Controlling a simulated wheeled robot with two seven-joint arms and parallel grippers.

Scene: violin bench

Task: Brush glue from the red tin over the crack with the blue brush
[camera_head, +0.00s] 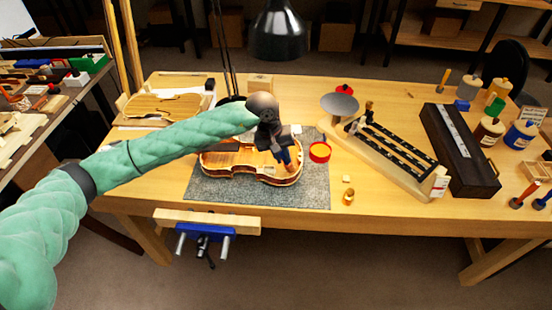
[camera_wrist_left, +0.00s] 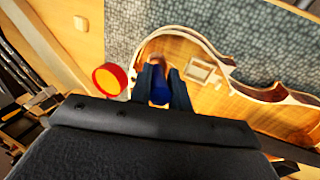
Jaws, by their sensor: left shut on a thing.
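The open violin body (camera_head: 230,164) lies on a grey mat (camera_head: 315,192) on the bench. My left gripper (camera_head: 282,156) is over the right end of the violin body, shut on the blue brush (camera_head: 287,157). In the left wrist view the blue brush (camera_wrist_left: 160,88) sits between the two dark fingers. The red tin (camera_head: 320,152) stands just right of the violin, with yellowish glue inside. It also shows in the left wrist view (camera_wrist_left: 110,80). I cannot make out the crack. My right gripper is not in view.
A small amber jar (camera_head: 348,196) stands in front of the tin. A scale with a grey pan (camera_head: 340,105) and a long wooden rack (camera_head: 390,150) stand to the right, beside a dark case (camera_head: 460,150). A black lamp (camera_head: 278,35) hangs above.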

